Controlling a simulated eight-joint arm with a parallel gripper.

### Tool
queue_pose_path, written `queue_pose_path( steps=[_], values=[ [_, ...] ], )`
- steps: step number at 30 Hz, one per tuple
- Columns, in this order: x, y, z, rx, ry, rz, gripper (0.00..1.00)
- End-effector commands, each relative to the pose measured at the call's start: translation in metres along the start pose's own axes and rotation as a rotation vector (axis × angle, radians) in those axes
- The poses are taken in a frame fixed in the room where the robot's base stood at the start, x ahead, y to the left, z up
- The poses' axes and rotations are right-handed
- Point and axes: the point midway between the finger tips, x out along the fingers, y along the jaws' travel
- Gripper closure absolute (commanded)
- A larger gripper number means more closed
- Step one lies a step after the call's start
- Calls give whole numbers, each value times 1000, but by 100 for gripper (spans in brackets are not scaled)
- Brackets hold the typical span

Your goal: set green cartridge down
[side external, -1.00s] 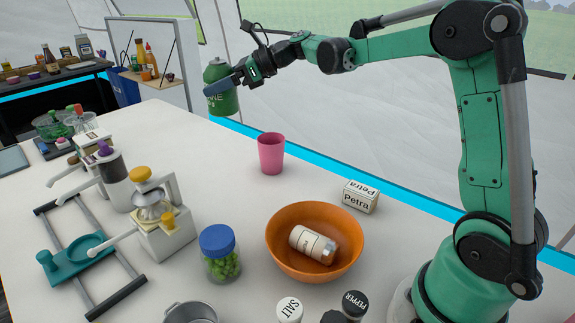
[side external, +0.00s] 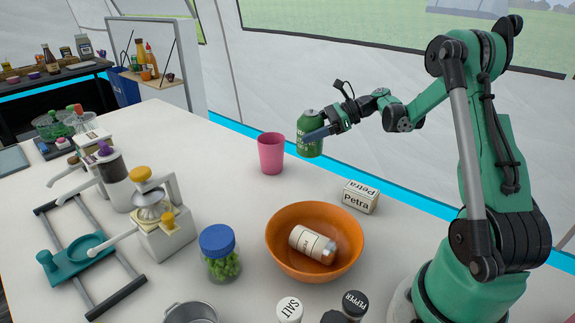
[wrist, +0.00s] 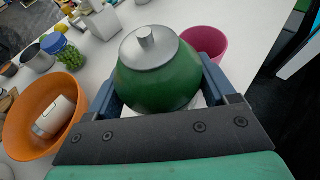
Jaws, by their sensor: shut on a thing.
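The green cartridge (side external: 309,136) is held upright by my gripper (side external: 318,136) to the right of the pink cup in the side view. In the wrist view the cartridge (wrist: 158,80) shows its grey top and cap between the two blue fingers of my gripper (wrist: 165,100). The fingers are shut around its sides. The cartridge's bottom appears to be above the white table (side external: 240,190); the exact gap is hard to tell.
The pink cup (side external: 271,153) stands close left of the cartridge. A Petra box (side external: 360,197) and an orange bowl (side external: 283,256) holding a white bottle (side external: 311,244) are nearer. A blue-lidded jar (side external: 219,255) stands left of the bowl. Table between cup and box is clear.

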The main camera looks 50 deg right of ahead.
Motion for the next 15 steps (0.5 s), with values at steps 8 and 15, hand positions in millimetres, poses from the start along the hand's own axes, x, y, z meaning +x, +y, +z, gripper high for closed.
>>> queue_pose_path(
  steps=[8,15],
  values=[
    [16,0,-39,0,-1,0,89],
    [27,-1,-65,0,-1,0,89]
  ],
)
